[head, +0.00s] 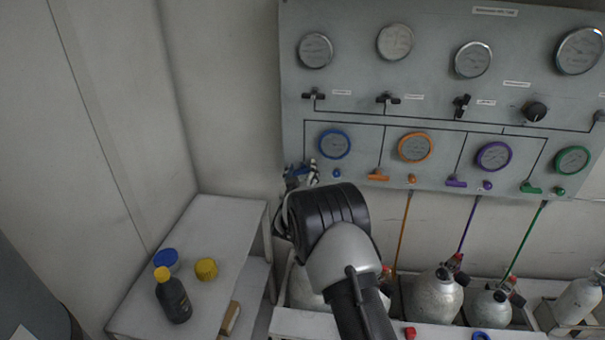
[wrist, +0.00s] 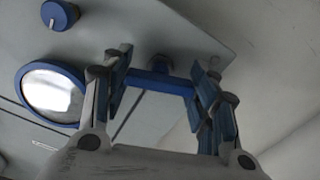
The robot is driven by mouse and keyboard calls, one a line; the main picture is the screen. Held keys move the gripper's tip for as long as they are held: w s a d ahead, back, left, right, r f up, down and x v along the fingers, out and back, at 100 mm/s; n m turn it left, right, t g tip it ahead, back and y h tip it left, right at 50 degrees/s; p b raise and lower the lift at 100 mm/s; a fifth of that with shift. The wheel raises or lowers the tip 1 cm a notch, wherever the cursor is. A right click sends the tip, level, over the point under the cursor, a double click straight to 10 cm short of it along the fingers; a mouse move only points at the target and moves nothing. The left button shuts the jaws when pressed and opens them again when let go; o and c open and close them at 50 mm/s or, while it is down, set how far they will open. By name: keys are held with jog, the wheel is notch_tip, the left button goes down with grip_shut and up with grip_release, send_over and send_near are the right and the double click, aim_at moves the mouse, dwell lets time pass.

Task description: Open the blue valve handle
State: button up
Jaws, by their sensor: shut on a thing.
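The blue valve handle (wrist: 158,80) lies between my gripper's fingers in the wrist view, on the underside edge of the panel as seen there. My gripper (wrist: 165,95) has a finger at each end of the handle and is shut on it. In the head view my gripper (head: 301,174) is at the lower left of the panel (head: 445,108), and the blue handle is mostly hidden by its fingers. The blue-rimmed gauge (head: 334,144) is just to the upper right. The small blue knob (head: 337,173) is right of my gripper; it also shows in the wrist view (wrist: 60,14).
Orange (head: 379,174), purple (head: 456,182) and green (head: 531,188) handles sit to the right along the panel. Grey cylinders (head: 433,296) stand below. A side table (head: 221,230) at left holds a dark bottle (head: 173,298), a blue lid (head: 166,259) and a yellow lid (head: 206,269).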

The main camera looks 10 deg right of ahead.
jog(key=n, duration=0.6)
jog(key=n+p, duration=0.1)
jog(key=n, duration=0.5)
jog(key=shift+n, duration=0.3)
dwell(0.4)
jog(key=o, duration=1.1)
jog(key=v, duration=1.2)
